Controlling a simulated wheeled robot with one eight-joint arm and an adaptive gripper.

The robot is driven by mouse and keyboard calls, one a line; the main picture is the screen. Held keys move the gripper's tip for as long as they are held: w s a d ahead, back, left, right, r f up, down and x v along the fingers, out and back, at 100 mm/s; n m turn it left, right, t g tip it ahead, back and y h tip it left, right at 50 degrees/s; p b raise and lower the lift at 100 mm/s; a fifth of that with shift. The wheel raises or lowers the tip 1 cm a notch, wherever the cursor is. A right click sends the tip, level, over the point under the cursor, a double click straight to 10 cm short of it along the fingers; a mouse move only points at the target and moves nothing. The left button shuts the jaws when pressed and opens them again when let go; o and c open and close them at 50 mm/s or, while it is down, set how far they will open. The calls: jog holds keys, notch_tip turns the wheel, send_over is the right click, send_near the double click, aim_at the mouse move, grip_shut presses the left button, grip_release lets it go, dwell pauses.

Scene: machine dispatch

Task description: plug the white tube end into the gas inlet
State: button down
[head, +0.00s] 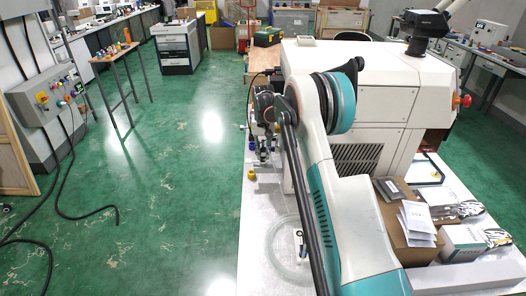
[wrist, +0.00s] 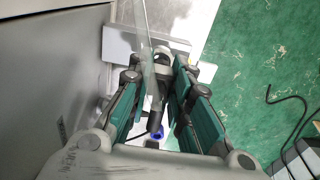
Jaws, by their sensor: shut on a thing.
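My gripper (wrist: 160,68) is shut on the tube end (wrist: 160,56), a pale collar with a dark part below it between the teal fingers. A clear tube (wrist: 147,28) runs from there toward the top of the wrist view. In the head view my gripper (head: 264,150) is small, at the left side of the white machine (head: 375,72), partly hidden by my arm. A coil of clear tube (head: 284,246) lies on the white table. The gas inlet cannot be made out for certain. A blue ring (wrist: 155,136) shows below the held end in the wrist view.
A small yellow piece (head: 251,174) stands on the white table (head: 262,205) near my gripper. A cardboard box (head: 405,240) with papers and other boxes stand at the right. The green floor (head: 180,190) left of the table is mostly clear, with a black cable (head: 85,215) on it.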

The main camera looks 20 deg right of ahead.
jog(key=shift+f+b, duration=0.45)
jog(key=shift+f, duration=0.35)
jog(key=c, duration=1)
grip_release()
jog(key=shift+r, duration=0.15)
jog(key=shift+r+p, duration=1.35)
jog(key=shift+r, duration=1.55)
